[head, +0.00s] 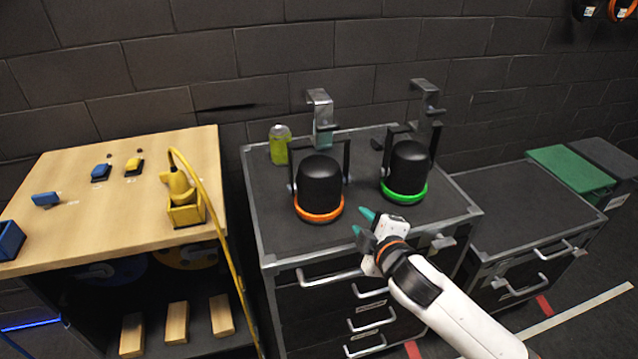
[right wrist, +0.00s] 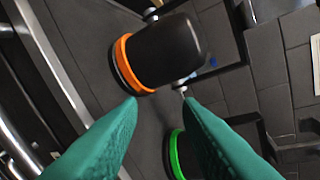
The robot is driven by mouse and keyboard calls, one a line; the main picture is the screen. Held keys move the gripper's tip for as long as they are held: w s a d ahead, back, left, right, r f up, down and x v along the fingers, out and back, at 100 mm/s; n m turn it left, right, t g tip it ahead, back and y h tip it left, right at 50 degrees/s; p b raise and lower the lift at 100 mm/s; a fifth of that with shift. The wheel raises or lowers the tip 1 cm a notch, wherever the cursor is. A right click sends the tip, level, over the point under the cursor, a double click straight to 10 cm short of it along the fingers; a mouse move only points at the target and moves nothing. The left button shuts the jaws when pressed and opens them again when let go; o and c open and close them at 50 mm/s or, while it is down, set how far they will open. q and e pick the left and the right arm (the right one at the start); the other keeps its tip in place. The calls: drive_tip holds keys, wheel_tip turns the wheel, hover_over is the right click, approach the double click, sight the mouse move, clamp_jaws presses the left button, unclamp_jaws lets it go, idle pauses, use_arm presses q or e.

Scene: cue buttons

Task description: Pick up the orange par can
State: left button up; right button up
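The orange par can (head: 319,187) is a black, dome-topped can with an orange ring at its base and a bracket around it. It stands on the left part of the dark cabinet top, and it also shows in the right wrist view (right wrist: 165,55). A similar par can with a green ring (head: 406,172) stands to its right; part of its green ring (right wrist: 177,155) shows in the right wrist view. My right gripper (head: 362,221) has teal fingers, spread apart and empty, just right of and in front of the orange can. My left gripper is not in view.
The dark cabinet (head: 270,235) has handled drawers. A yellow-green bottle (head: 279,145) and two metal clamps stand behind the cans. A wooden bench (head: 120,215) at left holds blue and yellow items and a yellow cable. A lower cabinet with a green case (head: 570,172) is at right.

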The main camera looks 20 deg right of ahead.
sight(334, 143)
drive_tip(key=w+r+n+t, duration=0.1)
drive_tip(key=w+r+n, duration=0.1)
drive_tip(key=w+r, duration=0.1)
drive_tip(key=w+r+n+t+y+p, duration=0.1)
drive_tip(key=w+r+n, duration=0.1)
drive_tip(key=w+r, duration=0.1)
drive_tip(key=w+a+r+n+t+y, duration=0.1)
drive_tip(key=w+r+n, duration=0.1)
drive_tip(key=w+r, duration=0.2)
drive_tip(key=shift+w+p, duration=0.4)
drive_tip(key=shift+w, duration=0.05)
drive_tip(key=w+p, duration=0.1)
drive_tip(key=w, duration=0.1)
drive_tip(key=w+a, duration=0.1)
drive_tip(key=w, duration=0.2)
drive_tip(key=shift+w+a+p, duration=0.1)
drive_tip(key=shift+w+p, duration=0.05)
drive_tip(key=shift+p, duration=0.2)
drive_tip(key=shift+w+f, duration=0.1)
drive_tip(key=shift+w, duration=0.2)
drive_tip(key=shift+s, duration=0.1)
drive_tip(key=shift+c, duration=0.3)
